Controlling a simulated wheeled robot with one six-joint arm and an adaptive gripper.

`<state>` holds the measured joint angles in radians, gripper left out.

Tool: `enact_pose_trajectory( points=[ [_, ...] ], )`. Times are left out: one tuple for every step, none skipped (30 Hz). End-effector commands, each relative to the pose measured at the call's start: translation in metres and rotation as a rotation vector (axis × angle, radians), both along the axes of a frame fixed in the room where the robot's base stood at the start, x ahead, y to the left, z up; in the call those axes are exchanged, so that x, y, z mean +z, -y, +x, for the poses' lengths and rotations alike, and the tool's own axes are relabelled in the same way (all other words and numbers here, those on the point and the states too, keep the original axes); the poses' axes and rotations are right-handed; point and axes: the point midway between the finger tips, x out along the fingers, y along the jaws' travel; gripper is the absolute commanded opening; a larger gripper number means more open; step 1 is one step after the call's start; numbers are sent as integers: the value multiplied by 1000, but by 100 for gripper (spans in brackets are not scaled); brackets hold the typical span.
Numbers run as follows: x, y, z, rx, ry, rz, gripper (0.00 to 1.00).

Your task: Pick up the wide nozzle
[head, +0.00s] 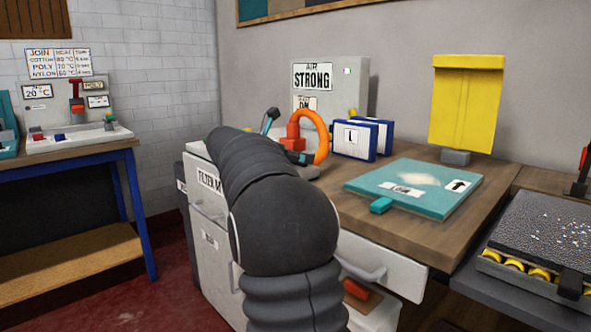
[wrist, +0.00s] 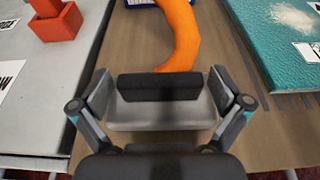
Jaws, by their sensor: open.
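In the wrist view a wide light-grey piece with a black strip along its far edge, seemingly the wide nozzle (wrist: 160,115), lies between the fingers of my gripper (wrist: 165,101). The fingers are apart, one at each side of it. I cannot tell whether they touch it. An orange curved hose (wrist: 180,38) runs down to just behind the black strip; whether it joins the piece is unclear. In the head view my arm hides most of this spot, and only a part of my gripper (head: 297,157) shows beside the orange hose (head: 321,137).
A red-orange block (wrist: 55,22) stands on a grey surface at left. A teal board (head: 400,187) lies on the wooden counter to the right. Behind are blue-and-white boxes (head: 356,140), a grey "AIR STRONG" unit (head: 340,90) and a yellow panel (head: 467,100). Bare counter lies beside the hose.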

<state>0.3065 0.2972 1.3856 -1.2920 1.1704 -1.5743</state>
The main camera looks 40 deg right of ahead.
Motion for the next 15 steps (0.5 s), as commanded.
enact_pose_trajectory(
  points=[
    [0,0,0,0,0,0,98],
    [0,0,0,0,0,0,90],
    [0,0,0,0,0,0,80],
    [0,0,0,0,0,0,72],
    [0,0,0,0,0,0,65],
    [0,0,0,0,0,0,55],
    [0,0,0,0,0,0,48],
    [0,0,0,0,0,0,40],
    [1,0,0,0,0,-1,34],
    [1,0,0,0,0,-1,34],
    [1,0,0,0,0,-1,34],
    [1,0,0,0,0,-1,34],
    [1,0,0,0,0,-1,34],
    [1,0,0,0,0,-1,34],
    [1,0,0,0,0,-1,34]
  ],
)
